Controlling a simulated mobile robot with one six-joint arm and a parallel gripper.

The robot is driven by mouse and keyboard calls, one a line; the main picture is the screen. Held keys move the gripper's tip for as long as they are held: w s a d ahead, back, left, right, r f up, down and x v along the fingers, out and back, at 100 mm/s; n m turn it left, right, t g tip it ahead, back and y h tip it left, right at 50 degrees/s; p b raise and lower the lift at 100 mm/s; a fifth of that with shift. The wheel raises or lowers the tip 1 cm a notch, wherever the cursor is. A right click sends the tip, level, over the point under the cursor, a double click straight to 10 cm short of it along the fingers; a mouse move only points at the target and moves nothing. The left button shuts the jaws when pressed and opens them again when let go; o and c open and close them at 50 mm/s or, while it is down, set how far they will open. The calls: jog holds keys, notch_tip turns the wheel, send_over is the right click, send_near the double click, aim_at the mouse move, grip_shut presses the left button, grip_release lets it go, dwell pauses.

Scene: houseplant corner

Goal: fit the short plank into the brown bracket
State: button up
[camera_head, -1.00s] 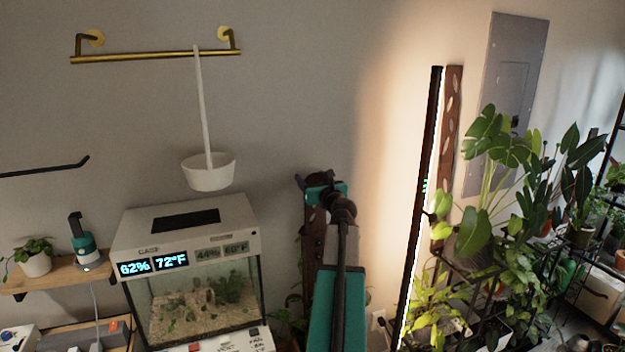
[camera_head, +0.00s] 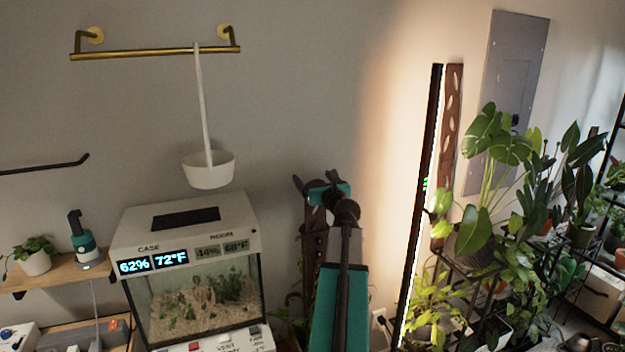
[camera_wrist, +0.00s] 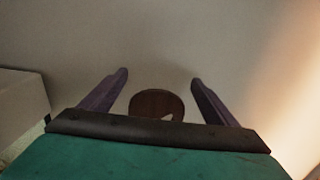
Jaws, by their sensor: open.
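My gripper (camera_head: 315,181) is open, above and to the right of the lit tank in the head view. In the wrist view its two purple fingers (camera_wrist: 160,77) stand apart. A dark brown piece with a rounded end and a pale opening (camera_wrist: 150,101) shows between and beyond them; contact is not visible. In the head view a dark brown upright board with holes (camera_head: 314,246) stands behind my arm, partly hidden. Another brown board with leaf-shaped cutouts (camera_head: 452,125) stands against the wall beside the light bar. I cannot tell which is the short plank or the bracket.
A tank with a white lid (camera_head: 130,230) stands left of my arm. A white hanging pot (camera_head: 208,172) hangs from a brass rail (camera_head: 155,54). A lit vertical bar (camera_head: 423,200) and plants (camera_head: 485,190) stand on the right. The wall between pot and bar is clear.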

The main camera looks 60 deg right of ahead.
jog(key=b+v, duration=0.2)
jog(key=v, duration=1)
dwell(1.5)
